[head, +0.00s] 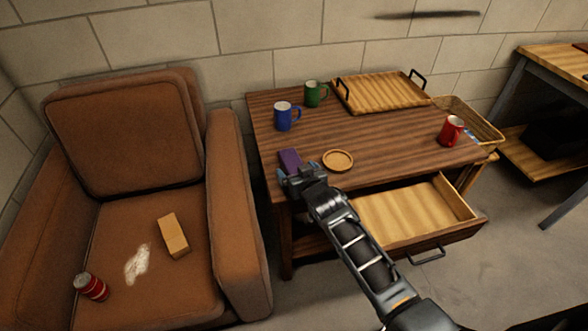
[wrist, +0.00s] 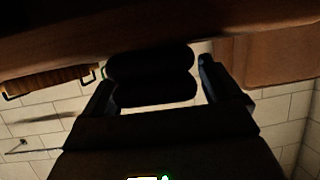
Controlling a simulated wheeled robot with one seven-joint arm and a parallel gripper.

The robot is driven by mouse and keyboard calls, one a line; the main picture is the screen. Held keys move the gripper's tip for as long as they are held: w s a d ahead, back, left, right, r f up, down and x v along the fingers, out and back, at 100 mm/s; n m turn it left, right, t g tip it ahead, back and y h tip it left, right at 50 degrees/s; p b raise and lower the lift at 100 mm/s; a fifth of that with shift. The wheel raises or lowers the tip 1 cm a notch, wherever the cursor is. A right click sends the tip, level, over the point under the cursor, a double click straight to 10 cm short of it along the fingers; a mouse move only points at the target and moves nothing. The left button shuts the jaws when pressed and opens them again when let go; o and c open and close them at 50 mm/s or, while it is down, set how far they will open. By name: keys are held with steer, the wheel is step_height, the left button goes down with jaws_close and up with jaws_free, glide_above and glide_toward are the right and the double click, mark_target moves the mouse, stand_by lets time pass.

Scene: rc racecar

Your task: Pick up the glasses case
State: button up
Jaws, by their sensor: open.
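A purple block-like thing (head: 291,160), which looks like the glasses case, lies on the left front corner of the wooden table (head: 375,145). My gripper (head: 287,174) is at its near end, by the table's front edge, and hides part of it. In the wrist view my gripper (wrist: 157,68) has its fingers spread apart. A dark rounded shape (wrist: 150,75) shows between them there, too dark to tell if it is the case. I cannot tell whether the fingers touch the case.
An open drawer (head: 415,213) juts out in front. A brown armchair (head: 226,190) stands close at left.

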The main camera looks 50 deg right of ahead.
steer(key=shift+w+d, duration=0.1)
steer(key=shift+w, duration=0.05)
steer(key=shift+c, duration=0.4)
steer(key=c, duration=1)
